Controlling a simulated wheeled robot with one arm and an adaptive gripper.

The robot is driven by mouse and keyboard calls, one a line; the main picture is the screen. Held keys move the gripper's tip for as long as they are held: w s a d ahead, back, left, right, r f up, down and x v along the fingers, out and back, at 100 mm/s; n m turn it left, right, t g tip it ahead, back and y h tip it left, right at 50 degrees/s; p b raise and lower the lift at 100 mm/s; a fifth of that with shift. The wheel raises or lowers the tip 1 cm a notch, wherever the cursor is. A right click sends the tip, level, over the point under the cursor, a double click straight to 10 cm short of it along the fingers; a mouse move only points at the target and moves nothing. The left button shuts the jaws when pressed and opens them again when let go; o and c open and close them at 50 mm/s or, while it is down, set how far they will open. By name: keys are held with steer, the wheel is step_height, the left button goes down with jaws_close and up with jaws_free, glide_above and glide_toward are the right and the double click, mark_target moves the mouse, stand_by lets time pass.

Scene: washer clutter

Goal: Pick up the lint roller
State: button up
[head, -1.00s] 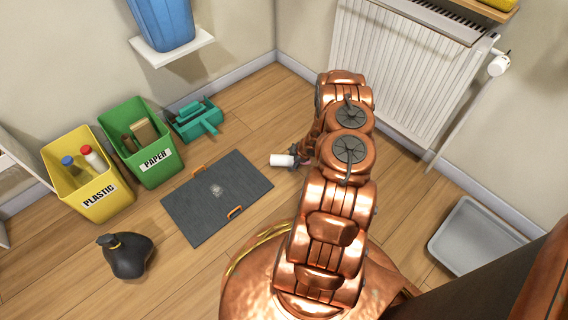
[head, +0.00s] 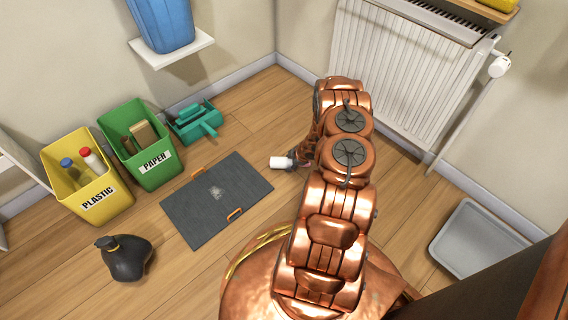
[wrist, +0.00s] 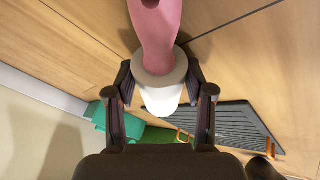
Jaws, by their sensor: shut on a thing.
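The lint roller has a white roll (head: 281,163) and a pink handle. In the head view only the white roll shows clearly, just right of the dark mat; my arm hides the rest. In the wrist view the lint roller (wrist: 160,90) stands between the fingers, its pink handle running to the top edge. My gripper (wrist: 160,76) is shut on the white roll, one dark finger on each side. In the head view my gripper (head: 298,157) is partly hidden behind my copper arm. I cannot tell whether the roller touches the floor.
A dark mat (head: 205,215) with orange handles lies left of the roller. Beyond it stand a green paper bin (head: 165,175), a yellow plastic bin (head: 105,208) and a teal tool (head: 197,125). A black vase-like object (head: 125,260), grey tray (head: 470,240) and radiator (head: 385,75) surround the area.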

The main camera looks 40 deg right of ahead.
steer(key=shift+c, duration=0.5)
steer(key=shift+r+p, duration=0.45)
steer(key=shift+r, duration=0.15)
step_height(320, 180, up, 3)
steer(key=shift+f+p, duration=0.1)
steer(key=shift+p, duration=0.7)
steer(key=s+a+p, duration=0.1)
steer(key=s+a, duration=0.2)
steer(key=s, duration=0.1)
steer(key=s+a+p, duration=0.1)
steer(key=s+a, duration=0.3)
steer(key=s+a+r+p, duration=0.1)
steer(key=s+a, duration=0.2)
steer(key=s, duration=0.1)
steer(key=shift+s+a, duration=0.1)
steer(key=shift+a, duration=0.1)
